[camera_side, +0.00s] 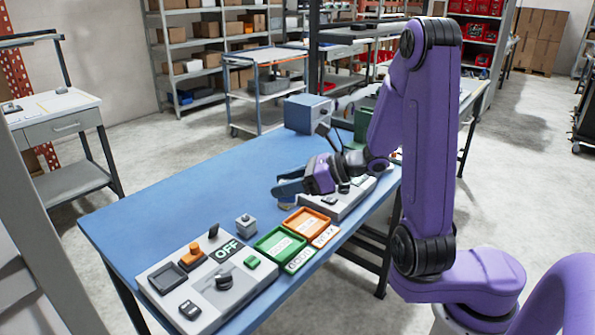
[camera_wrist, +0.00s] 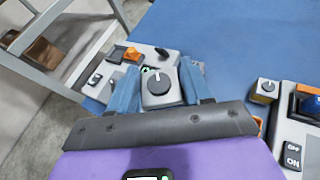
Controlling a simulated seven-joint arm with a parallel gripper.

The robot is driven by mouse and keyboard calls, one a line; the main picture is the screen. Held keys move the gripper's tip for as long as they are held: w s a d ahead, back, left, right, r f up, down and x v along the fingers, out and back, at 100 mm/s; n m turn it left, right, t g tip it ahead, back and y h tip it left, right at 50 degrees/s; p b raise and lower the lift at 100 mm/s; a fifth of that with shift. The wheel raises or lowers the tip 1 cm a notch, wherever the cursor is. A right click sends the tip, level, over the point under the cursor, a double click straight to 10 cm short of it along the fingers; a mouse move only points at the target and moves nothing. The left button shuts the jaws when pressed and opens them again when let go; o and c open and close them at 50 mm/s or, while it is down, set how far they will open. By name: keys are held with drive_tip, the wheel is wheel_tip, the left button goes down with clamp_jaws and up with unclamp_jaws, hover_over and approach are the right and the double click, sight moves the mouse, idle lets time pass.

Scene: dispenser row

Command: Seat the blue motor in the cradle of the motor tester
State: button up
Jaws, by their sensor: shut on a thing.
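My gripper (camera_side: 284,187) is over the blue table, between the two testers; its blue fingers also show in the wrist view (camera_wrist: 160,88). The near motor tester (camera_side: 225,252) is a grey panel with a dark square recess (camera_side: 167,278), an orange part (camera_side: 192,257), a black knob and an OFF sign. A second tester (camera_side: 345,203) lies partly behind my gripper; it shows at the right in the wrist view (camera_wrist: 308,135).
A small grey block (camera_side: 245,226) stands on the table near the near tester. A green tray (camera_side: 280,243) and an orange tray (camera_side: 308,222) lie between the testers. A blue-grey box (camera_side: 308,113) is at the back. The table's left half is clear.

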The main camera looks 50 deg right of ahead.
drive_tip(key=s+a+f+n+g+h, duration=0.1)
drive_tip(key=s+a+f+n+g, duration=0.3)
drive_tip(key=n+g, duration=0.85)
drive_tip(key=s+a+f+n+g+h, duration=0.2)
drive_tip(key=s+f+n+g, duration=0.35)
drive_tip(key=n+g, duration=0.7)
drive_tip(key=w+d+r+n+t+h, duration=0.1)
drive_tip(key=w+d+n+t+h, duration=0.1)
drive_tip(key=w+n+t+h, duration=0.55)
drive_tip(key=w+d+r+n+t+h, duration=0.2)
drive_tip(key=n+t+h, duration=0.1)
drive_tip(key=n+h, duration=0.85)
drive_tip(key=w+a+r+n+t+y, duration=0.3)
drive_tip(key=w+a+n+t, duration=0.3)
drive_tip(key=n+t, duration=0.4)
drive_tip(key=w+a+r+n+t+y, duration=0.3)
drive_tip(key=a+n+y, duration=0.3)
drive_tip(key=a, duration=0.3)
drive_tip(key=w+a+r+n+t+y, duration=0.35)
drive_tip(key=a+n+y, duration=0.25)
drive_tip(key=a, duration=0.3)
drive_tip(key=shift+f, duration=6.75)
drive_tip(key=shift+s, duration=0.2)
